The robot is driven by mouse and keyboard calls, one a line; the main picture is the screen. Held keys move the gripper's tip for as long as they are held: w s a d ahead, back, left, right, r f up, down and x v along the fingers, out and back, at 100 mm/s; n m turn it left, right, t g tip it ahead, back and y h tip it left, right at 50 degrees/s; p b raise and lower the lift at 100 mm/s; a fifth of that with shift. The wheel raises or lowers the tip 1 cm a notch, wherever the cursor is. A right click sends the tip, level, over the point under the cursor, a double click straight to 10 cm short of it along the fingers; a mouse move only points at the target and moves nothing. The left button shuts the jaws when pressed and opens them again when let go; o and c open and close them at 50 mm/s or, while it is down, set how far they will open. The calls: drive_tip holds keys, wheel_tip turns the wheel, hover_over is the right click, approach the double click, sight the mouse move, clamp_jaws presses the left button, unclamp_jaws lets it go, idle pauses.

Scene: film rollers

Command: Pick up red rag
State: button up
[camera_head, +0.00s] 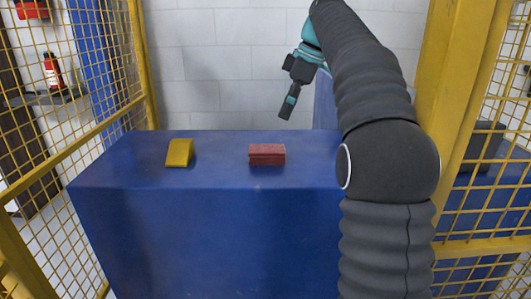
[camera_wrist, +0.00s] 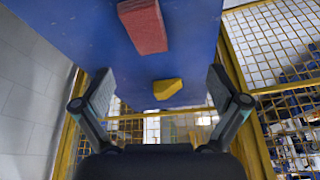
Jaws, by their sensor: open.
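The red rag (camera_head: 267,154) is a folded, block-like red piece lying on the blue table (camera_head: 215,178), right of the table's middle. It also shows in the wrist view (camera_wrist: 143,26) at the top, beyond my fingers. My gripper (camera_head: 287,107) is in the air above the table, behind and a little right of the rag in the head view, apart from it. In the wrist view its two fingers (camera_wrist: 160,92) are spread wide with nothing between them.
A yellow rag (camera_head: 179,152) lies on the table to the left of the red one. Yellow mesh fencing (camera_head: 75,165) stands at the left and at the right (camera_head: 466,110). A white block wall (camera_head: 215,60) is behind. The tabletop between the rags is clear.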

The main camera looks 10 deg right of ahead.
drive_tip(key=shift+w+d+n, duration=0.7)
drive_tip(key=shift+w+n, duration=0.3)
drive_tip(key=shift+w, duration=0.3)
drive_tip(key=b, duration=0.2)
hover_over(268, 148)
drive_tip(key=d, duration=0.2)
drive_tip(key=shift+g+y, duration=0.3)
drive_tip(key=f, duration=0.5)
drive_tip(key=s+f, duration=0.1)
drive_tip(key=f, duration=0.1)
drive_tip(key=shift+d+f, duration=0.15)
drive_tip(key=shift+w+b+x, duration=0.15)
drive_tip(key=shift+b+x, duration=0.1)
drive_tip(key=shift+x, duration=1.25)
drive_tip(key=shift+w+b+x, duration=0.2)
drive_tip(key=shift+x, duration=1.3)
drive_tip(key=shift+f, duration=0.2)
drive_tip(key=shift+c, duration=0.3)
drive_tip(key=c, duration=1.1)
